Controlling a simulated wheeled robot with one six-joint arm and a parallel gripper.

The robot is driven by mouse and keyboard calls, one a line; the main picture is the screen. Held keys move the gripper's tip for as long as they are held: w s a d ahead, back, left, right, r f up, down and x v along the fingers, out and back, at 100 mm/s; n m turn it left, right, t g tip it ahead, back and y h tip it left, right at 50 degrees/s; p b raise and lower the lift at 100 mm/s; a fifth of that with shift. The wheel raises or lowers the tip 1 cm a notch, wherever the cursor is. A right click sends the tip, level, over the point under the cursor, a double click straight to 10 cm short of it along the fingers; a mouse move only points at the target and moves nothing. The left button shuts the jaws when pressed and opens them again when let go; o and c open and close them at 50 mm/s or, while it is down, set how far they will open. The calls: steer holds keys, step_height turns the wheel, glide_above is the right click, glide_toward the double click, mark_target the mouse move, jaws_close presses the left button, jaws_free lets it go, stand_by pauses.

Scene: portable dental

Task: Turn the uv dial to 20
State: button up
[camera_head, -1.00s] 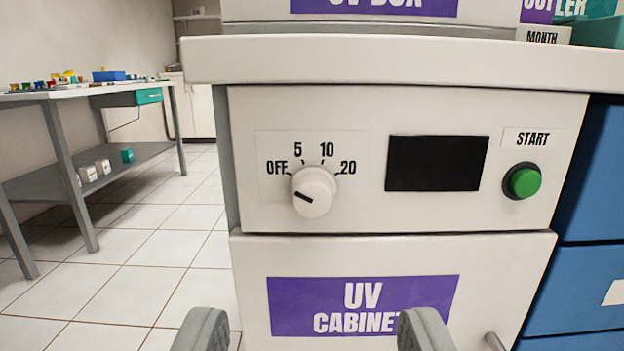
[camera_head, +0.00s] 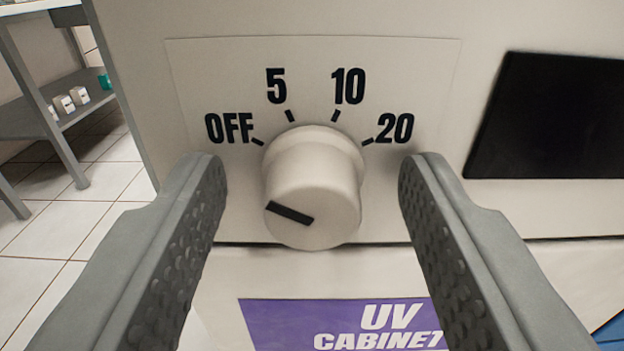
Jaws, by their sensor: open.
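The uv dial (camera_head: 313,180) is a white round knob on the front panel of the UV cabinet. Its printed scale reads OFF, 5, 10 and 20, with the 20 mark (camera_head: 395,128) at its upper right. The black pointer line (camera_head: 290,213) on the knob's face lies towards the left, tilted slightly up at its left end, on the OFF side. My gripper (camera_head: 312,175) is open, with one grey finger to the left of the knob and one to the right. Gaps show between both fingers and the knob in the picture.
A dark display (camera_head: 552,115) is right of the dial. A purple UV CABINET label (camera_head: 345,322) is on the front below. A grey table (camera_head: 50,110) with a lower shelf holding small boxes stands at the far left over a tiled floor.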

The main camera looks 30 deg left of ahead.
steer(key=c, duration=0.9)
steer(key=shift+c, duration=0.2)
